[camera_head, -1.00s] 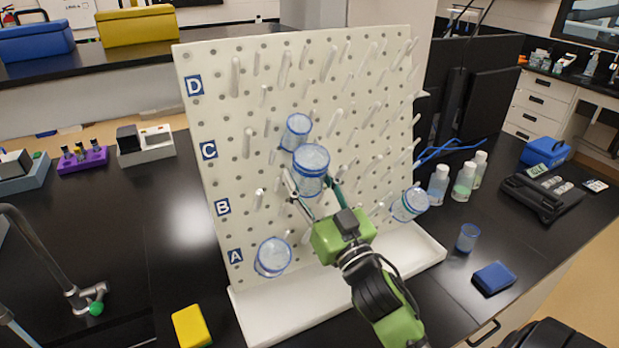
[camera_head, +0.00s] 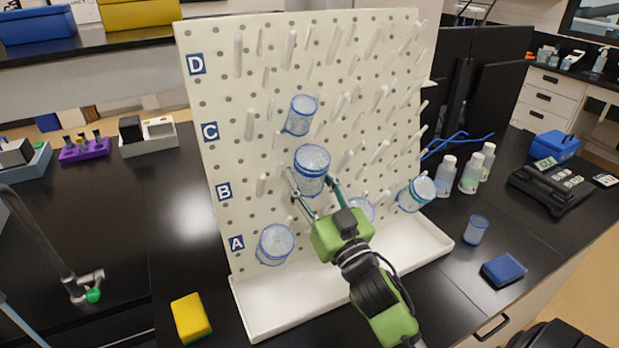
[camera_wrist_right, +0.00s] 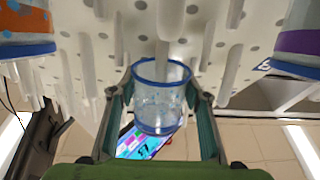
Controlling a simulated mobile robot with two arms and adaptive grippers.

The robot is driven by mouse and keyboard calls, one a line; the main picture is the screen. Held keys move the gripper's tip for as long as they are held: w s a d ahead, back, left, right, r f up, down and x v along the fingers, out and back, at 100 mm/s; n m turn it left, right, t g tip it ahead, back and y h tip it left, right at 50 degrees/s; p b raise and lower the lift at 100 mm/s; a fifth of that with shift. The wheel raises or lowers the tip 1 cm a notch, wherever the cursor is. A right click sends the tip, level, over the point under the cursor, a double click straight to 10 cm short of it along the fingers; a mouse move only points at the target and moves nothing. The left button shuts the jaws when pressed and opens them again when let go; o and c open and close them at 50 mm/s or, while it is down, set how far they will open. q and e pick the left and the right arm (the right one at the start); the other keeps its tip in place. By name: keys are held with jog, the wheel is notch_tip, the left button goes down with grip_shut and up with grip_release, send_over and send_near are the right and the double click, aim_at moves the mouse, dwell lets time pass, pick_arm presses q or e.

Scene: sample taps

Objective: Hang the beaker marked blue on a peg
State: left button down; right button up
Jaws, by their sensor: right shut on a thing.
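My right gripper (camera_head: 318,190) is shut on a clear beaker (camera_head: 312,160) with blue bands, held in front of the white pegboard (camera_head: 225,110) between rows B and C. In the right wrist view the beaker (camera_wrist_right: 160,97) sits between both fingers (camera_wrist_right: 160,110). A white peg (camera_wrist_right: 168,30) reaches toward its rim; I cannot tell if it enters the beaker. Other beakers hang on the board: one above (camera_head: 300,115), one lower left (camera_head: 275,244), one at right (camera_head: 416,193), one partly hidden behind my gripper (camera_head: 361,209).
A white drip tray (camera_head: 270,318) runs below the board. A small cup (camera_head: 476,229), a blue block (camera_head: 503,270) and several bottles (camera_head: 470,174) stand at right. A yellow sponge (camera_head: 191,318) lies at front left. Neighbouring beakers flank the held one in the wrist view: orange-banded (camera_wrist_right: 22,30), purple-banded (camera_wrist_right: 300,42).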

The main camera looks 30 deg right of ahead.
dwell(0.3)
jog(key=o, duration=1.2)
jog(key=shift+c, duration=0.2)
jog(key=shift+s, duration=0.1)
jog(key=v, duration=1.2)
